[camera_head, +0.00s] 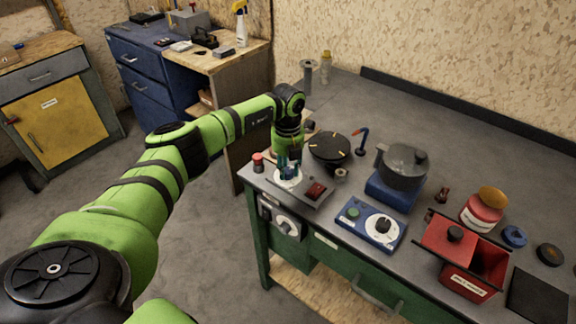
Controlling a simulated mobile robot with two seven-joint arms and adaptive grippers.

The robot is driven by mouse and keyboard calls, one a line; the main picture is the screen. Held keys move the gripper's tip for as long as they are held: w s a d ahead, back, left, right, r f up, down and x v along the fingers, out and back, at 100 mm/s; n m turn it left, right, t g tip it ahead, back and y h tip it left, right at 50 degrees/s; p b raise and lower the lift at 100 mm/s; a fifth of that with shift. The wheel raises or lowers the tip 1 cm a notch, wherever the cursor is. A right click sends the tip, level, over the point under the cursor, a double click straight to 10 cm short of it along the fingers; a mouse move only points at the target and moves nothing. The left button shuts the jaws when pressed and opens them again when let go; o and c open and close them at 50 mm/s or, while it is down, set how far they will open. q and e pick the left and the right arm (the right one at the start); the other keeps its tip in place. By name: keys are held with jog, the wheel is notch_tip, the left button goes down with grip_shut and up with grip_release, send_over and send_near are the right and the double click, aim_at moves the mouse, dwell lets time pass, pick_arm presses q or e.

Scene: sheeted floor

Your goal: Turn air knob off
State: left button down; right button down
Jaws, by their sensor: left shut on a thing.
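My left arm reaches from the left to the near left corner of the workbench. My left gripper (288,174) points down over the white dial face (287,181) of a grey control panel (305,199). The gripper is shut on the knob at that dial; its fingers hide most of the knob, so its setting cannot be read. A dark red switch (316,190) sits on the same panel, right of the gripper. My right gripper is not in view.
A blue box with a dial (368,222), a pot on a blue base (403,166), a black round plate (329,147) and a red bin (465,252) stand nearby. A small red-topped item (258,162) is left of the gripper. The bench's far middle is clear.

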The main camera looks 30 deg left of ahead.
aim_at(288, 170)
pick_arm(q)
jog(key=shift+s+f+n, duration=0.1)
jog(key=shift+f+n, duration=0.05)
jog(key=shift+n, duration=0.95)
jog(key=c, duration=0.9)
grip_release()
jog(key=shift+r+p, duration=0.2)
jog(key=shift+p, duration=0.1)
jog(key=shift+r, duration=0.35)
notch_tip(288, 170, up, 11)
